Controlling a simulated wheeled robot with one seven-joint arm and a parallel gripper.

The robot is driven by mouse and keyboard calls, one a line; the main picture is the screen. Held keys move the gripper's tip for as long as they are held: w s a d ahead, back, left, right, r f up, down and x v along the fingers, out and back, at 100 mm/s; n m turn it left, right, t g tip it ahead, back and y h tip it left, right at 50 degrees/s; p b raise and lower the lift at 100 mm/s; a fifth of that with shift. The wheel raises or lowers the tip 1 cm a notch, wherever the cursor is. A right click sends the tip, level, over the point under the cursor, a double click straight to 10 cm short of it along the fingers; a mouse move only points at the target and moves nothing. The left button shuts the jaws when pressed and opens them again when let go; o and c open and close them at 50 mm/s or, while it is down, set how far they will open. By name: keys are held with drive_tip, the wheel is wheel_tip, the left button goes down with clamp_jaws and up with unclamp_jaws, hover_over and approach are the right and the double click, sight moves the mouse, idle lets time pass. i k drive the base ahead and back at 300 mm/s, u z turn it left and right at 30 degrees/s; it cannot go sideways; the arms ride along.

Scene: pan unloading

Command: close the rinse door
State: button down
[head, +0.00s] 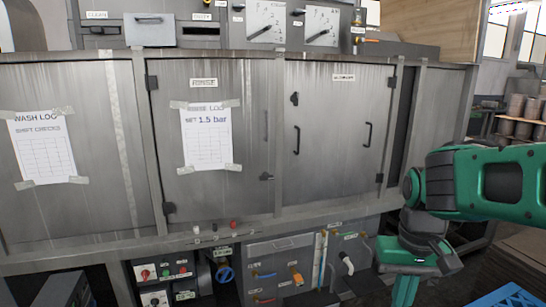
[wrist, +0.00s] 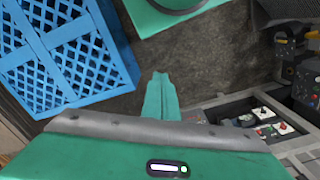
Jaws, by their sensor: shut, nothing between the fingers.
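The rinse door (head: 225,185) is a grey metal panel with a small label at its top and a taped paper reading "1.5 bar". Its hinges are on the left edge, and a handle (head: 266,125) and a latch (head: 267,177) are on the right. It looks flush with the frame in the head view. My gripper (wrist: 160,80) is shut and empty in the wrist view, above the dark floor. It is well away from the door, with my arm at the right of the head view. The gripper's fingers are not clear in the head view.
Another closed-looking door (head: 335,165) stands to the right, with a dark gap beyond it. A wash log panel (head: 90,160) is to the left. Controls and valves (head: 224,274) sit below. A blue crate (wrist: 65,55) lies near my gripper.

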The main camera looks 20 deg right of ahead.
sight(214, 119)
drive_tip(key=k, duration=1.35)
drive_tip(key=u, duration=0.65)
drive_tip(key=i, duration=2)
drive_tip(key=z, duration=1.05)
